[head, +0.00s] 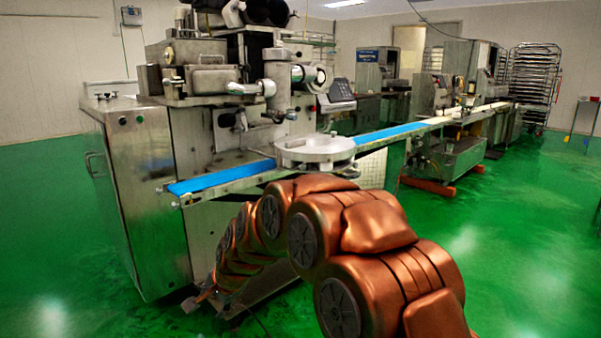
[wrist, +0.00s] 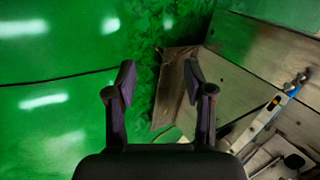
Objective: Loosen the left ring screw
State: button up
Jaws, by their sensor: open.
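The steel encrusting machine (head: 200,140) stands at the left in the head view. Its blue conveyor belt (head: 225,176) runs out to the left past a round grey table (head: 315,150). I cannot make out with certainty which small fitting is the left ring screw. Small metal fittings (head: 172,196) sit at the belt's left end. My gripper (wrist: 158,88) is open and empty in the wrist view, with its fingers apart over green floor and a brownish plate.
In the wrist view, steel panels (wrist: 240,82) and a slanted rail with a blue strip (wrist: 270,115) lie right of my gripper. More machines (head: 470,75) and a tray rack (head: 532,82) stand behind. Green floor (head: 530,220) is clear at the right.

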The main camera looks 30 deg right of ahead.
aim_at(302, 167)
jog(key=w+d+r+m+t+h+p, duration=0.25)
jog(key=w+d+r+m, duration=0.2)
jog(key=w, duration=0.35)
jog(key=w+d+r+m+t+h+p, duration=0.1)
jog(key=w+d+r+m+t+p, duration=0.15)
jog(key=w+d+m+p, duration=0.4)
jog(key=w+d+r+m+t+h+p, duration=0.1)
jog(key=w+d+r+m+t+h, duration=0.2)
jog(key=w, duration=0.6)
jog(key=shift+w+d+r+m+g+h+p, duration=0.25)
jog(key=shift+w+d+r+m+h+p, duration=1.75)
jog(key=shift+d, duration=2.6)
jog(key=shift+w+d+r+m+g+h+p, duration=0.45)
jog(key=shift+d+m+h+p, duration=0.95)
jog(key=shift+d+m, duration=2.45)
jog(key=shift+w+d+r+m+g+h+p, duration=0.1)
jog(key=shift+w+d+r+m+h+p, duration=1.45)
jog(key=shift+d, duration=3.85)
jog(key=shift+w+d+f+y+p, duration=0.1)
jog(key=shift+d+f+y+p, duration=0.1)
jog(key=shift+f+p, duration=0.15)
jog(key=shift+d+f+y+p, duration=0.1)
jog(key=shift+f+y+p, duration=0.1)
jog(key=shift+f+p, duration=0.15)
jog(key=shift+c, duration=0.3)
grip_shut()
